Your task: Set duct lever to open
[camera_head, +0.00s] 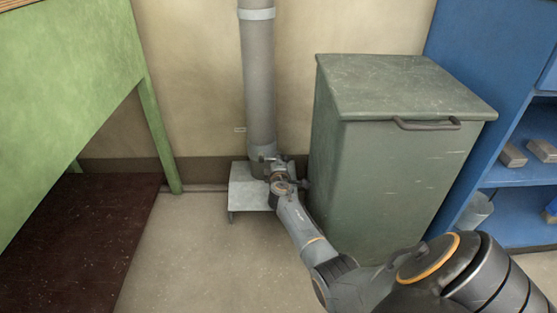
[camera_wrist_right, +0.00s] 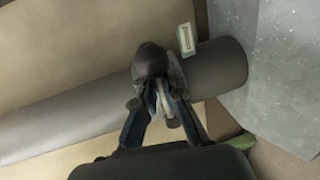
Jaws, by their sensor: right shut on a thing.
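The duct is a grey upright pipe (camera_head: 259,90) against the wall, with a pale band near the top. The duct lever has a dark rounded end (camera_wrist_right: 151,60) in the right wrist view, in front of the pipe (camera_wrist_right: 225,68). My right gripper (camera_head: 277,167) reaches the foot of the duct. In the right wrist view its fingers (camera_wrist_right: 166,100) are closed around the lever just below the dark end. The fingers hide part of the lever, and its setting cannot be read. My left gripper is out of view.
A grey metal stand (camera_head: 246,190) is under the duct. A green-grey bin (camera_head: 390,175) stands close right of my arm. A green table (camera_head: 70,90) is left and blue shelving (camera_head: 510,210) right. The floor between is clear.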

